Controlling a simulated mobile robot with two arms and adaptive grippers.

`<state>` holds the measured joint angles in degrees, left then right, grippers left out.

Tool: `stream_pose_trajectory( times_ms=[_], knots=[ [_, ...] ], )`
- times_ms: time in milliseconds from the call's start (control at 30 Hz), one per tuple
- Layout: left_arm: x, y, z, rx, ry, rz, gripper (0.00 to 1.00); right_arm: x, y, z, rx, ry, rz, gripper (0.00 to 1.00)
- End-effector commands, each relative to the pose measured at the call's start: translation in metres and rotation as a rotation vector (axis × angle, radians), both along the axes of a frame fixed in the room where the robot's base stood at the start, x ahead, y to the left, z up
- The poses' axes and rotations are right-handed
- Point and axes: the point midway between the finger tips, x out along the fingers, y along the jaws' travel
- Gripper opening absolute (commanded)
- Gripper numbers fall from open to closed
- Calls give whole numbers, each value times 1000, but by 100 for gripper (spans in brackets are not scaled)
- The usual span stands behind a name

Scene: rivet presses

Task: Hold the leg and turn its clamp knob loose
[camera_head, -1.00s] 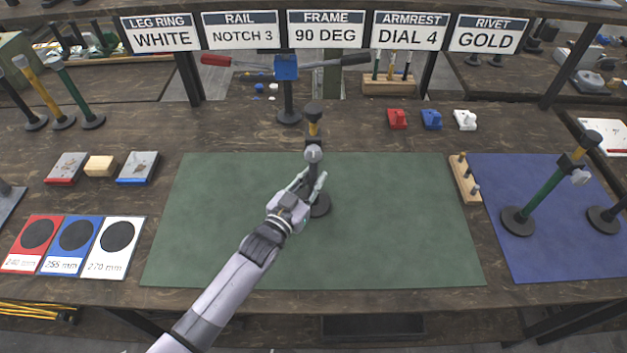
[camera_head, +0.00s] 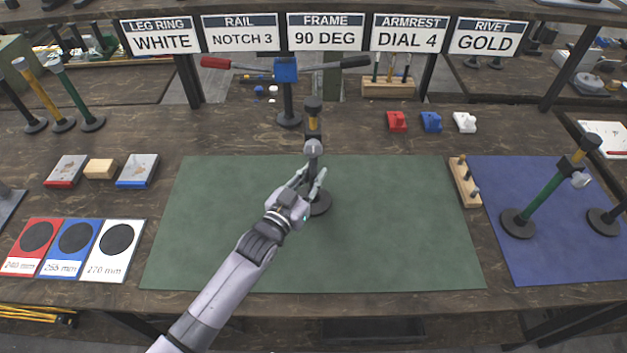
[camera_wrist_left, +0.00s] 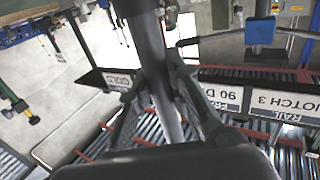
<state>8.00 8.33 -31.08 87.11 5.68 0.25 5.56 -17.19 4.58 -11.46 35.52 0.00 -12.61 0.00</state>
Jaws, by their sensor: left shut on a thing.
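The leg (camera_head: 313,127) stands upright on its round black foot at the middle of the green mat (camera_head: 400,230). It has a yellow upper part, a black clamp collar and a grey clamp knob (camera_head: 313,148) facing me. My left gripper (camera_head: 316,184) is shut on the leg's lower tube, below the knob and above the foot. In the left wrist view the grey tube (camera_wrist_left: 152,60) runs between the two fingers (camera_wrist_left: 160,95). The fingers hide part of the tube. My right gripper is not in view.
A wooden block with pegs (camera_head: 465,182) stands at the mat's right edge. A green leg (camera_head: 545,195) is on the blue mat (camera_head: 520,260). A blue press with handles (camera_head: 287,68) stands behind. Red, blue and white clips (camera_head: 432,121) lie at the back right. The green mat is otherwise clear.

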Motion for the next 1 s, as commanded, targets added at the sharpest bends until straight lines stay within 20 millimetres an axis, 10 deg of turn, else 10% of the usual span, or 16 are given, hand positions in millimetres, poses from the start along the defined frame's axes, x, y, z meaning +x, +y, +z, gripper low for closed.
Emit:
stream_pose_trajectory(
  times_ms=[367, 700, 1000],
  knots=[
    [1, 0, 67, -3, -4, 0, 0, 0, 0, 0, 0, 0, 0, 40],
    [1, 0, 6, -1, 1, 0, 0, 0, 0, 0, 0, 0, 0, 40],
    [1, 0, -8, -2, -3, -1, 0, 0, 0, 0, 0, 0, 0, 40]
  ],
)
